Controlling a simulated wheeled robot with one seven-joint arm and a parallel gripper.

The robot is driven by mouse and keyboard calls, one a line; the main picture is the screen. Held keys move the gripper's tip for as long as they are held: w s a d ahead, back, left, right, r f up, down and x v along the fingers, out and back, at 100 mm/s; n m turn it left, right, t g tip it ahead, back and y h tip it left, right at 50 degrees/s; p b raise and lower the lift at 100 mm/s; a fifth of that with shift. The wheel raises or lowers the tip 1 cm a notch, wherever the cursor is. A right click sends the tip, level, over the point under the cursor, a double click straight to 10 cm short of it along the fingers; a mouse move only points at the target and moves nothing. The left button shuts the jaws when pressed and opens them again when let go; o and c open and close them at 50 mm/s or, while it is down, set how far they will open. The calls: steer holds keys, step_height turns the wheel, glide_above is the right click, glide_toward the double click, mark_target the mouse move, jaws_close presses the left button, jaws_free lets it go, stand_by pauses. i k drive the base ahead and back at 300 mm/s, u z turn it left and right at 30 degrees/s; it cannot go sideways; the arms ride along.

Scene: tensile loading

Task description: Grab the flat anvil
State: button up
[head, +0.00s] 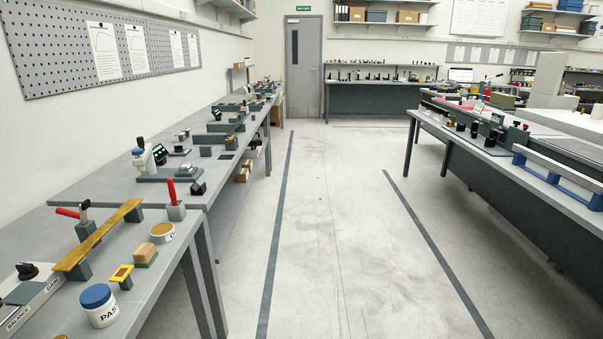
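I cannot pick out a flat anvil for certain from here. Several small dark and metallic parts (474,128) stand on the right bench (426,118), too small to tell apart. More small dark parts (236,126) stand along the left bench (110,178), and others (372,76) on the far bench against the back wall. My gripper is not in view, so its state and place do not show.
A clear floor aisle (330,220) with dark stripes runs between the benches to a grey door (305,65). Near left are a white jar with a blue lid (100,306) and a brass-coloured bar (98,236). A blue-and-white frame (556,172) lies on the right bench.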

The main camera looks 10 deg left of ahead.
mark_target(186, 168)
steer(key=u, duration=0.2)
steer(key=i, duration=1.15)
steer(key=u, duration=1)
steer(key=i, duration=0.85)
steer(key=u, duration=0.95)
steer(key=i, duration=0.85)
steer(key=u, duration=0.05)
